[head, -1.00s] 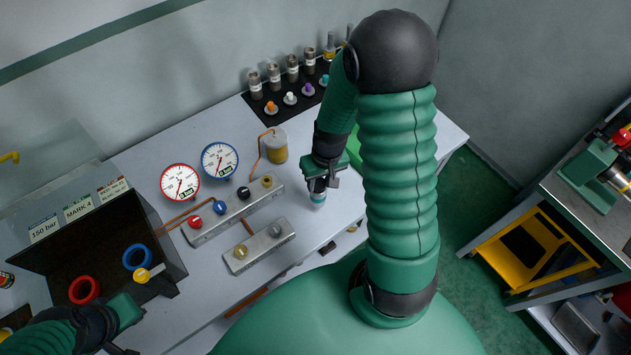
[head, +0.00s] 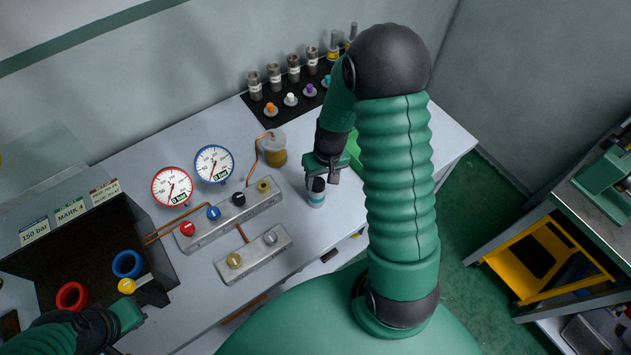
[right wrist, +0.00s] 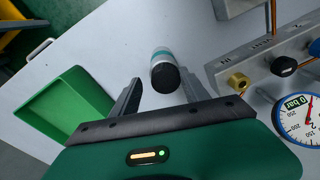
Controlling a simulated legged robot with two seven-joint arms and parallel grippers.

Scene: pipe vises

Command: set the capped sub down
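The capped sub (head: 316,198), a short grey cylinder with a teal band and a black cap, stands on the white bench in the head view. In the right wrist view the capped sub (right wrist: 162,70) shows just beyond the fingertips, its black cap toward me. My right gripper (head: 318,180) is above it. In the right wrist view the two fingers of my right gripper (right wrist: 160,95) are spread, with a gap on both sides of the cap. My left gripper (head: 128,325) is at the lower left by the dark box; its fingers are not clear.
A manifold with coloured knobs (head: 230,215) and a smaller block (head: 256,254) lie left of the sub. Two gauges and an amber jar (head: 273,150) stand behind. A green tray (right wrist: 65,105) is beside the gripper. A dark box (head: 60,245) with red and blue rings is at left.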

